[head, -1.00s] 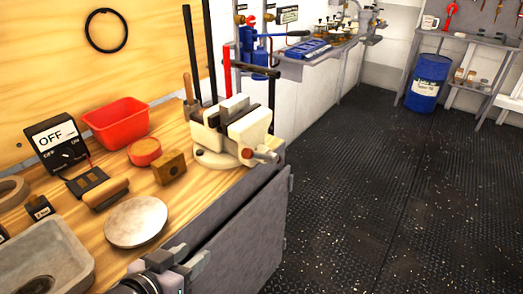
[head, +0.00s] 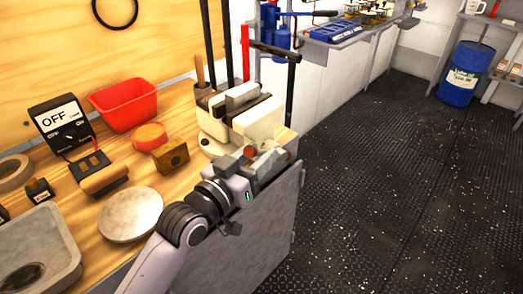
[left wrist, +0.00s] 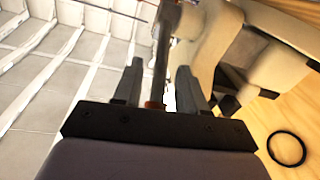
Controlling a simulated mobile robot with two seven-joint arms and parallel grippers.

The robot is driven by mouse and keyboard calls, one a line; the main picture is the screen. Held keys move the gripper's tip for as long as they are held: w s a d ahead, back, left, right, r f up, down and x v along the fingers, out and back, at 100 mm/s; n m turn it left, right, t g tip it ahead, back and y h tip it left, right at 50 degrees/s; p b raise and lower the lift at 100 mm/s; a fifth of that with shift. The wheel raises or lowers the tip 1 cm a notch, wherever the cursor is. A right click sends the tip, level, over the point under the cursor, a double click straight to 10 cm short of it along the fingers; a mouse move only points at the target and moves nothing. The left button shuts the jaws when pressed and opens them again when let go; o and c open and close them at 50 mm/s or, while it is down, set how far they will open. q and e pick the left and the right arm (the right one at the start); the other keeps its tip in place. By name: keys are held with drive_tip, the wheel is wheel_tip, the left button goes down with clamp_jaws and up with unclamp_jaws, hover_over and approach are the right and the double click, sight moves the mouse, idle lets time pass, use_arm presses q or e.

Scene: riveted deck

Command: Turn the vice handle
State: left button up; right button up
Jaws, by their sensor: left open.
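The cream vice (head: 262,119) stands at the right end of the wooden bench, its grey jaws on top. The vice handle's orange-red end (head: 250,152) shows at the vice's front, beside my left gripper (head: 262,163). The arm hides much of the handle. In the left wrist view, the handle's grey bar (left wrist: 162,55) runs between the two fingers of my left gripper (left wrist: 158,88), which are apart with gaps on both sides. The vice body (left wrist: 275,55) is at the upper right there. My right gripper is out of view.
On the bench (head: 86,218) are a wooden block (head: 174,158), a round grey disc (head: 130,214), a red bin (head: 125,106) and an OFF switch box (head: 60,125). Tall dark posts stand behind the vice. Dark open floor (head: 375,190) lies to the right.

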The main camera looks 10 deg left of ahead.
use_arm(q)
drive_tip(key=shift+w+d, duration=0.35)
drive_tip(key=shift+w, duration=0.25)
clamp_jaws()
drive_tip(key=shift+f+b, duration=0.3)
drive_tip(key=shift+b, duration=0.25)
drive_tip(key=shift+s+a+f+n+t+h+b, duration=0.2)
drive_tip(key=shift+f+t+h+b, duration=0.6)
drive_tip(key=shift+b, duration=1.55)
drive_tip(key=shift+s+a+f+n+t+h+b, duration=0.2)
drive_tip(key=shift+f+t+b, duration=0.35)
drive_tip(key=shift+t+b, duration=1.35)
drive_tip(key=shift+s+a+f+n+t+h+b, duration=0.1)
drive_tip(key=shift+s+f+n+t+h+b, duration=0.35)
drive_tip(key=shift+b, duration=2.4)
drive_tip(key=shift+w+f, duration=0.15)
drive_tip(key=shift+w, duration=0.05)
